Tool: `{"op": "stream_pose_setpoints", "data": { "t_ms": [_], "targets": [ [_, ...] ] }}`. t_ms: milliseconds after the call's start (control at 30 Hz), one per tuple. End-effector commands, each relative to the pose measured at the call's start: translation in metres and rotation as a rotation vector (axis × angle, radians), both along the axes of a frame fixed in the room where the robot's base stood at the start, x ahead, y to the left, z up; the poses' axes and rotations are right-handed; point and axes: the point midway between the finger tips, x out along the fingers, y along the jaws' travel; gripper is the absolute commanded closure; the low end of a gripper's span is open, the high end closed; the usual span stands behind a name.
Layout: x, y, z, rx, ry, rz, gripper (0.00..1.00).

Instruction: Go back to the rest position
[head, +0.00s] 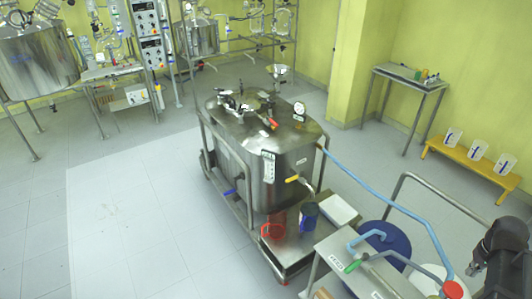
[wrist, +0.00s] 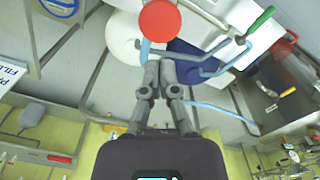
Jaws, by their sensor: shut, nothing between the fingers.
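My gripper (wrist: 159,64) shows in the wrist view, its two grey fingers together with nothing between them. The fingers point up the picture, toward a red round disc (wrist: 160,20) and a white drum (wrist: 122,38). I cannot tell how far the disc is from the fingertips. In the head view, a dark part of my arm (head: 505,245) shows at the lower right edge, above the cart area with the red-ended pipe (head: 451,290). My fingers are not clear there.
A blue drum (head: 385,240) and blue hose (head: 372,187) lie close to my arm. The steel reactor (head: 240,165) stands on a wheeled frame, with a red jug (head: 273,228) and a blue jug (head: 308,219) below. A yellow bench (head: 470,164) is behind. The floor at left is clear.

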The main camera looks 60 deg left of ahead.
Motion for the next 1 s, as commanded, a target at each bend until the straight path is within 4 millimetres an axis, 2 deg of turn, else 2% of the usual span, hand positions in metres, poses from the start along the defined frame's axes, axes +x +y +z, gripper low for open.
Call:
{"op": "stream_pose_setpoints", "data": {
  "t_ms": [300,467,667,800,1000],
  "targets": [
    [0.000,0.000,0.000,0.000,0.000,0.000,1.00],
    [-0.008,-0.013,-0.008,0.000,0.000,-0.027,1.00],
    [-0.036,-0.057,-0.030,0.000,0.000,-0.132,1.00],
    [-0.066,-0.098,-0.051,-0.001,0.000,-0.241,1.00],
    [-0.108,-0.147,-0.076,-0.001,0.000,-0.390,1.00]
  ]
}}
